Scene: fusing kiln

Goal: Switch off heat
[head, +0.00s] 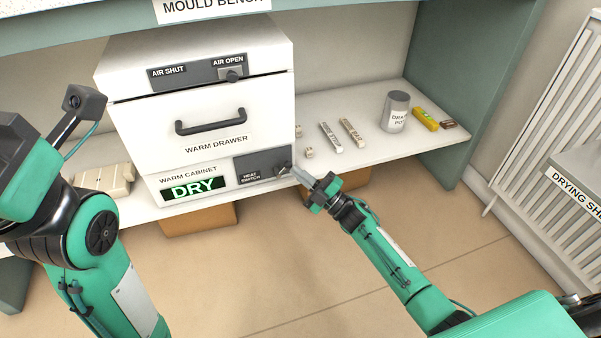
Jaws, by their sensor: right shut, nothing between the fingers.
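The heat switch (263,166) is a dark panel at the lower right front of the white warm cabinet (176,184), with a knob (282,170) at its right side. My right gripper (299,173) is shut and empty, with its fingertips at or very close to the knob; I cannot tell whether they touch it. The display (193,187) beside the switch reads DRY in lit green letters. My left arm stands at the left of the head view; its gripper fingers do not show clearly.
Above the switch is the warm drawer (215,147) with a dark handle (211,122), and an air slider (232,75) at AIR OPEN. The floor in front is clear.

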